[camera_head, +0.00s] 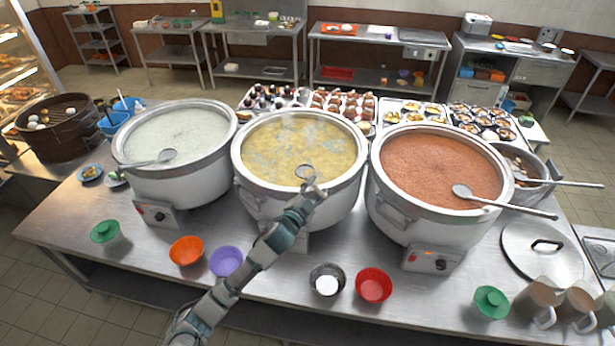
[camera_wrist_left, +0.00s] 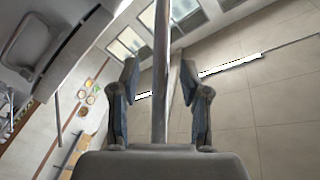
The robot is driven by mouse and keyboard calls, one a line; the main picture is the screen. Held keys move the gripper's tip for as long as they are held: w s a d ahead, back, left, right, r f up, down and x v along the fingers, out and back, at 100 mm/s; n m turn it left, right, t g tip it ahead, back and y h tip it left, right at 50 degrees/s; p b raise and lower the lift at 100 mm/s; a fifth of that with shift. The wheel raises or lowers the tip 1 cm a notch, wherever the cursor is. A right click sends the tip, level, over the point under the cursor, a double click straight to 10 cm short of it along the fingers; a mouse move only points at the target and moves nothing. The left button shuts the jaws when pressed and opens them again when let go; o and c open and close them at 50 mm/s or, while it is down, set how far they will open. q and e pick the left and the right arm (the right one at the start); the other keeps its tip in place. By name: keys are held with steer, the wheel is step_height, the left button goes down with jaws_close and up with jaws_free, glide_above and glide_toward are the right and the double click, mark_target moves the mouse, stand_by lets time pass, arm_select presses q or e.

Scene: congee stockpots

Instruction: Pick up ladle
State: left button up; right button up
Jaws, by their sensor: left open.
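A metal ladle (camera_head: 305,171) is at the middle pot (camera_head: 350,192), with its round bowl showing over the yellow congee; most of its handle is hidden behind my gripper. My left gripper (camera_head: 312,187) is at the front rim of this pot, just below the ladle's bowl in the picture. In the left wrist view the ladle's long handle (camera_wrist_left: 161,70) runs between the two fingers of my left gripper (camera_wrist_left: 158,85). The fingers are open, with a gap on each side of the handle. My right gripper is not in view.
A left pot (camera_head: 185,187) and a right pot (camera_head: 400,215) flank the middle one, each with its own ladle. Orange (camera_head: 187,251), purple (camera_head: 226,262) and red (camera_head: 373,286) bowls stand along the front. A lid (camera_head: 541,262) and mugs are at the right.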

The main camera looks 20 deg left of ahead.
arm_select(q)
steer(key=shift+d, duration=0.1)
jaws_close()
stand_by(0.3)
